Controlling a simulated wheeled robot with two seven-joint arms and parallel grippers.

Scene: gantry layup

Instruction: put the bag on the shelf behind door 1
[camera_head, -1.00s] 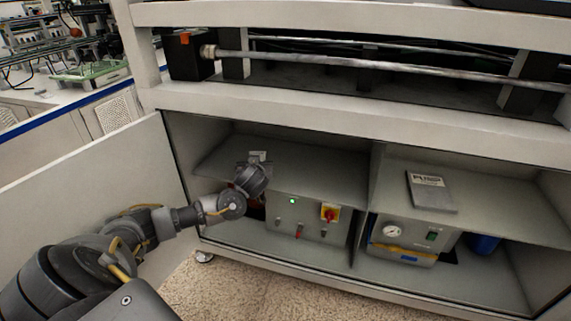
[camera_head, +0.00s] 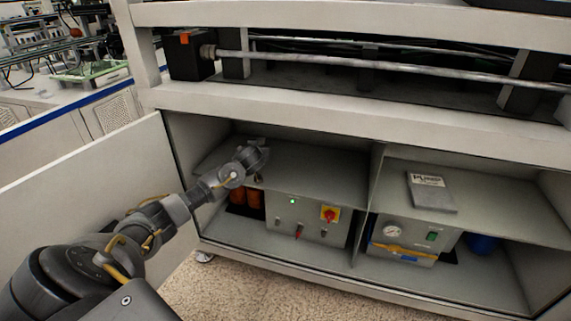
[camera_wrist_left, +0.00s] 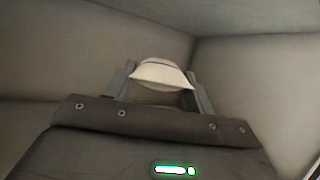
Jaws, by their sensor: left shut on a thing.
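My left gripper (camera_head: 254,155) reaches into the open left compartment, over the rear left part of its upper shelf (camera_head: 322,168). In the left wrist view it is shut on the bag (camera_wrist_left: 160,73), a pale item with a thin blue line between the two fingers. Most of the bag is hidden behind the gripper body. Whether it touches the shelf cannot be told. The left cabinet door (camera_head: 90,185) stands wide open, and no number shows on it. My right gripper is not in view.
Below the shelf stand a grey control box (camera_head: 305,218) with a red and yellow switch and orange items (camera_head: 246,198). A divider separates the right compartment, where a pump booklet (camera_head: 430,190) lies on the shelf above a gauge unit (camera_head: 412,240). The left shelf's right part is clear.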

